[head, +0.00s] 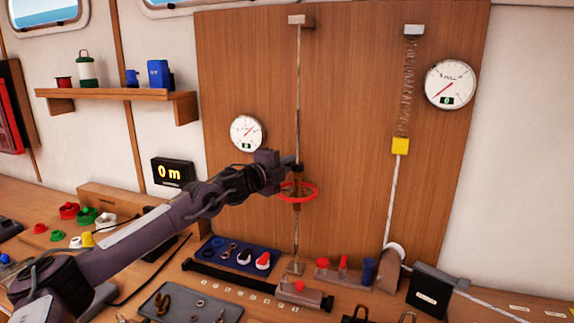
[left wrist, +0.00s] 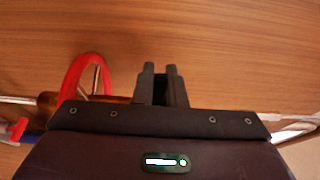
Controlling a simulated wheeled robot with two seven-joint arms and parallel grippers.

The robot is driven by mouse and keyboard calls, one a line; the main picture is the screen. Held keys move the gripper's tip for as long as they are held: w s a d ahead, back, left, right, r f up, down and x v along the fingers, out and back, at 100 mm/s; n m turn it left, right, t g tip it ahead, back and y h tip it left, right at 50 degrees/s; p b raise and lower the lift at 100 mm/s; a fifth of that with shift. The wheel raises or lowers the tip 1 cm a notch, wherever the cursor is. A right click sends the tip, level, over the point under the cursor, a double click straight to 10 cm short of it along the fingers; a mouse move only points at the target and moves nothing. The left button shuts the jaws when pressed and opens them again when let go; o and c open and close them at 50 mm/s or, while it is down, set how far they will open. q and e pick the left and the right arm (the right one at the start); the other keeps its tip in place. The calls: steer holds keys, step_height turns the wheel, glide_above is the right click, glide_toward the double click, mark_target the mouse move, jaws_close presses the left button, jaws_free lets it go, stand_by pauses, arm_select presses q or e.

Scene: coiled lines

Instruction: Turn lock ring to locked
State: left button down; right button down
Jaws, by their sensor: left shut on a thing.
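A tensioning fitting with a bronze body (head: 297,205) sits on the upright rod (head: 298,100) in front of the wooden board. A red ring (head: 314,193) surrounds the body; it also shows at the left of the left wrist view (left wrist: 72,78). My left gripper (head: 290,161) is at the fitting's upper end, just above the red ring. Its dark fingers (left wrist: 166,84) are shut on a part there, which I take to be the lock ring; the fingers and gripper body mostly hide it. The ring's lock marking cannot be read. My right gripper is not in view.
A round gauge (head: 246,133) hangs behind my left arm, and a second gauge (head: 449,85) is at the right. A spring (head: 407,90) and a yellow block (head: 400,146) hang right of the rod. Tools and a blue tray (head: 232,262) crowd the bench below.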

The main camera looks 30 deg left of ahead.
arm_select(q)
steer(key=shift+w+m+h, duration=0.25)
steer(key=shift+m+h, duration=0.45)
steer(key=shift+h, duration=0.4)
steer(key=m+g+h+p, duration=0.1)
steer(key=m+h+p, duration=0.1)
steer(key=h, duration=0.1)
steer(key=w+m+g+h+p, duration=0.1)
steer(key=h, duration=0.1)
steer(key=shift+d+m+g+p, duration=0.3)
steer(key=shift+f, duration=0.1)
steer(key=c, duration=1.5)
jaws_free()
